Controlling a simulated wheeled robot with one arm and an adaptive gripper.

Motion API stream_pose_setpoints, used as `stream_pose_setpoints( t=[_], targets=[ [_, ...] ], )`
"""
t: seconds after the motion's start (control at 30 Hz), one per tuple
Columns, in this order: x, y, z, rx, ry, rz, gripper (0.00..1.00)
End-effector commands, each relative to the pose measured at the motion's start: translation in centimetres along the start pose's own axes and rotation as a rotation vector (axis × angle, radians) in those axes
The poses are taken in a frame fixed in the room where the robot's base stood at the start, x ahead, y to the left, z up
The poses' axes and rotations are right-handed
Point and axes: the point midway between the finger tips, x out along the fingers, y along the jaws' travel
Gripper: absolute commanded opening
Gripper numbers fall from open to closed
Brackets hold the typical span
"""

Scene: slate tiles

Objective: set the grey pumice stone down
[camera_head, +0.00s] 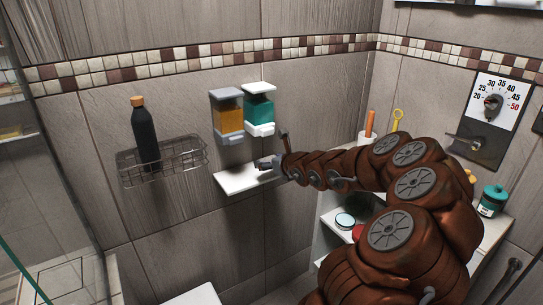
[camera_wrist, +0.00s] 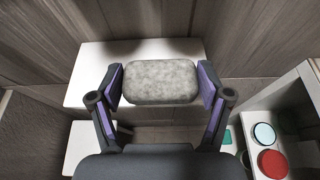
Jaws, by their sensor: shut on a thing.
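The grey pumice stone (camera_wrist: 160,82) is a rounded, speckled block, seen in the wrist view between the two purple-padded fingers of my gripper (camera_wrist: 160,86). The fingers touch its left and right ends. Behind and beneath it in that view is a white wall shelf (camera_wrist: 88,75), bare where it shows. In the head view my gripper (camera_head: 268,163) is at the white shelf (camera_head: 236,182), near its right part. The stone is hard to make out there, and I cannot tell whether it touches the shelf.
Two soap dispensers, amber (camera_head: 228,116) and teal (camera_head: 259,110), hang above the shelf. A wire basket (camera_head: 190,160) with a black bottle (camera_head: 145,135) hangs to the left. At lower right in the wrist view, a unit holds a red round thing (camera_wrist: 273,164) and a pale-topped one (camera_wrist: 264,134).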

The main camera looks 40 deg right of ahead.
Motion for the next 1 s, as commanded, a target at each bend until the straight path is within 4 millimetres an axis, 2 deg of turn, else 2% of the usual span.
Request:
stream_pose_setpoints(
  t=[0.03,0.33,0.67,0.8,1.0],
  targets=[
    [0.1,-0.3,0.6,0.000,0.002,0.001,0.43],
    [2.0,-1.9,0.7,-0.001,0.005,-0.006,0.43],
    [2.8,-2.5,0.9,-0.003,0.001,-0.001,0.43],
    [3.7,-2.4,-1.2,0.000,0.005,0.000,0.43],
    [4.2,-2.3,-2.5,-0.001,0.002,0.002,0.43]
  ],
)
